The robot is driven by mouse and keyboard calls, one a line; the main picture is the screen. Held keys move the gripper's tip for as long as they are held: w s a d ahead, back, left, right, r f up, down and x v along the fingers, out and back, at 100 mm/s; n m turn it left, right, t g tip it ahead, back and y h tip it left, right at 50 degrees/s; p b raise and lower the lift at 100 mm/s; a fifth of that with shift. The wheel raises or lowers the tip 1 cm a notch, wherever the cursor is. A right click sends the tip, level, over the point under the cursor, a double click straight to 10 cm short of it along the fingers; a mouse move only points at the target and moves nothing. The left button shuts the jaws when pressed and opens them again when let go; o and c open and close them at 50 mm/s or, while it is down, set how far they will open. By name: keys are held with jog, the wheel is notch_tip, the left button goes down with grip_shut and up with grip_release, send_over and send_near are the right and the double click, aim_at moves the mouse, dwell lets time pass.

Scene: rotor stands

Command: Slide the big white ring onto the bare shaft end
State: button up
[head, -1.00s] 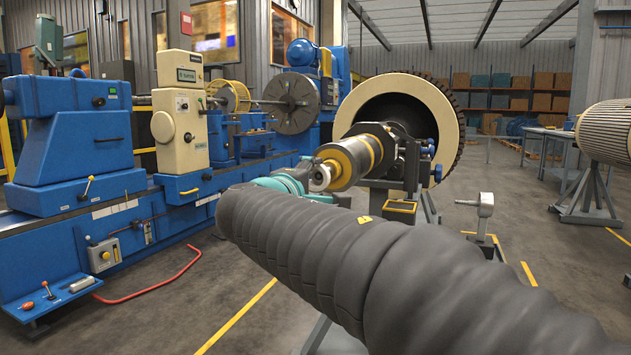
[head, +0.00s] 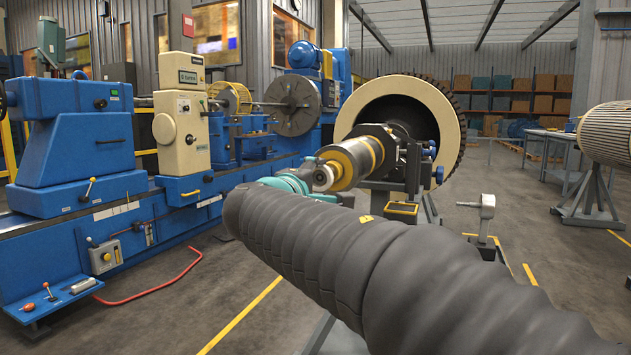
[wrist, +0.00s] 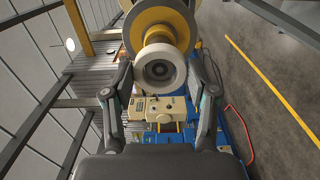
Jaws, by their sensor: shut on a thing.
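The big white ring (wrist: 160,68) is held between the two fingers of my gripper (wrist: 160,76) in the wrist view. Its face is toward the wrist camera, with a round grey centre inside it. Directly behind it is the shaft end (wrist: 165,17), with a yellow band and bright metal. My arm hides part of the gripper in the head view.
A big cream ring-shaped housing (head: 453,130) stands behind the shaft. A blue lathe (head: 80,130) fills the left side. A small grey stand (head: 487,206) is at the right. A rotor on a stand (head: 605,135) is far right. Open floor lies between.

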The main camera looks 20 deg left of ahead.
aim_at(321, 178)
jog(key=shift+w+d, duration=0.2)
jog(key=shift+w, duration=2.25)
dwell(0.4)
jog(key=o, duration=1.4)
jog(key=s+b, duration=0.3)
jog(key=s, duration=0.6)
jog(key=shift+a+b, duration=0.35)
dwell(0.3)
